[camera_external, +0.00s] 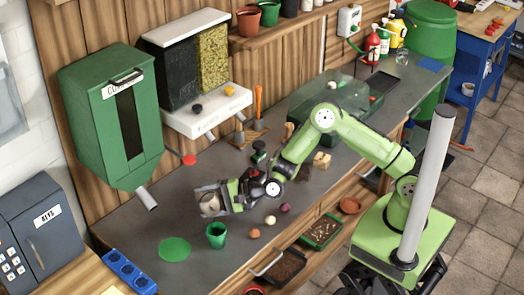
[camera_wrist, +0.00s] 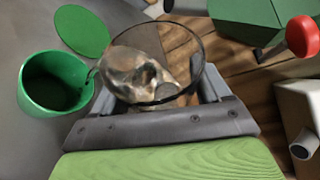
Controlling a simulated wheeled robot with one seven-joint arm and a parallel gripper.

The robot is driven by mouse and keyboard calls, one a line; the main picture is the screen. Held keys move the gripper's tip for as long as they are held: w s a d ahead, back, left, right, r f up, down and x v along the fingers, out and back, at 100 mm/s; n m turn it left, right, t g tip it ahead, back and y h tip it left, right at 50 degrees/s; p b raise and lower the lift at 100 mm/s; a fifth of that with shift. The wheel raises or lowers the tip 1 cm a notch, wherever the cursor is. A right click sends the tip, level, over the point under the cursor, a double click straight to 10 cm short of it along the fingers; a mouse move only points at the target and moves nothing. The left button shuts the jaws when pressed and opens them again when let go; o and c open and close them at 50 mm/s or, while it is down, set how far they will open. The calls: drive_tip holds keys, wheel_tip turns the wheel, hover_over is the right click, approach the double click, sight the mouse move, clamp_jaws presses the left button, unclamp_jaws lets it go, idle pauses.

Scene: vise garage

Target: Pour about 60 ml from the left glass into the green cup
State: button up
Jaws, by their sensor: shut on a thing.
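My gripper (camera_external: 226,197) is shut on a clear glass (camera_external: 209,204), which it holds above the bench, just behind the green cup. In the wrist view the glass (camera_wrist: 190,42) shows its round rim, with brownish, glossy contents low inside; its exact tilt is hard to tell. The green cup (camera_external: 216,236) stands upright on the grey bench in front of the glass. In the wrist view the cup (camera_wrist: 50,92) is left of the glass, close to its rim. A small dark shape lies between cup and glass; I cannot tell whether it is a stream or a handle.
A flat green disc (camera_external: 174,249) lies left of the cup. A green bin (camera_external: 116,118) with a spout and red knob (camera_external: 188,160) hangs at the back left. Small balls (camera_external: 254,233) lie right of the cup. Open drawers (camera_external: 285,267) jut from the bench front.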

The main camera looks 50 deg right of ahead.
drive_tip(key=shift+s+a+b, duration=0.1)
drive_tip(key=shift+s+b, duration=0.15)
drive_tip(key=shift+b, duration=0.05)
idle(0.5)
drive_tip(key=shift+w+d+f+n+t+b, duration=0.15)
drive_tip(key=shift+w+d+n+t+b, duration=0.25)
drive_tip(key=shift+w+n+b, duration=0.35)
idle(0.4)
drive_tip(key=shift+s+b, duration=0.25)
drive_tip(key=shift+b, duration=0.2)
